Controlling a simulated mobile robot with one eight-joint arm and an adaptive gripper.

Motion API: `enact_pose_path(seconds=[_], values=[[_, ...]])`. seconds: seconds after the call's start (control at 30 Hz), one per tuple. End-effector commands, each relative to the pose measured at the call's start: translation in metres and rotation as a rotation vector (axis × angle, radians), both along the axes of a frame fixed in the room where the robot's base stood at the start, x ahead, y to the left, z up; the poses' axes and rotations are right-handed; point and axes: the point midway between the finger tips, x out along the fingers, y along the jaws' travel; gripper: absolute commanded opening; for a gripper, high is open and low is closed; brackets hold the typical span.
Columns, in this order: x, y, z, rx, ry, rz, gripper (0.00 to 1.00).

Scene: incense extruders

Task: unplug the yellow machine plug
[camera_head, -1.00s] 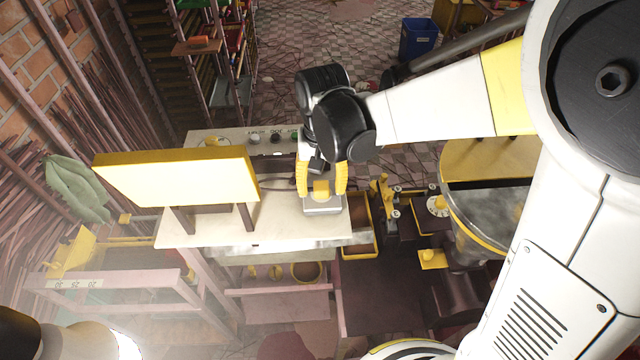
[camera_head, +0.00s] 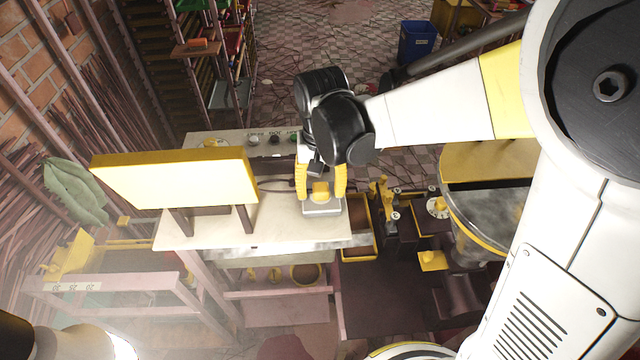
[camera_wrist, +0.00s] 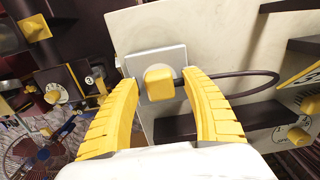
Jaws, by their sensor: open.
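The yellow plug (camera_wrist: 159,83) sits on a light grey socket plate (camera_wrist: 141,62) on the pale machine panel. A dark cable runs from the plug in a loop to the right in the wrist view. In the head view the plug (camera_head: 320,190) shows on its plate (camera_head: 322,209) near the panel's right end. My gripper (camera_wrist: 165,100) is open, with one yellow finger on each side of the plug. Gaps show between the fingers and the plug. In the head view my gripper (camera_head: 321,193) reaches down over the plug.
A yellow-framed board (camera_head: 175,180) stands on the panel to the left of my gripper. A large round metal drum (camera_head: 478,215) with a yellow rim stands to the right. Dark machinery with yellow knobs (camera_head: 433,259) lies between. A blue bin (camera_head: 417,40) stands on the floor behind.

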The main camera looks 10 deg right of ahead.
Motion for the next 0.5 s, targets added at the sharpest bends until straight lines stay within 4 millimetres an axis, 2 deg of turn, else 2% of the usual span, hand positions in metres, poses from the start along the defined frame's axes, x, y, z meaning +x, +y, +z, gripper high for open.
enact_pose_path(seconds=[0.43,0.47,0.5], values=[[0.0,0.0,0.0,0.0,0.0,0.0,0.54],[0.0,0.0,0.0,0.0,0.0,0.0,0.46],[0.0,0.0,0.0,0.0,0.0,0.0,0.34]])
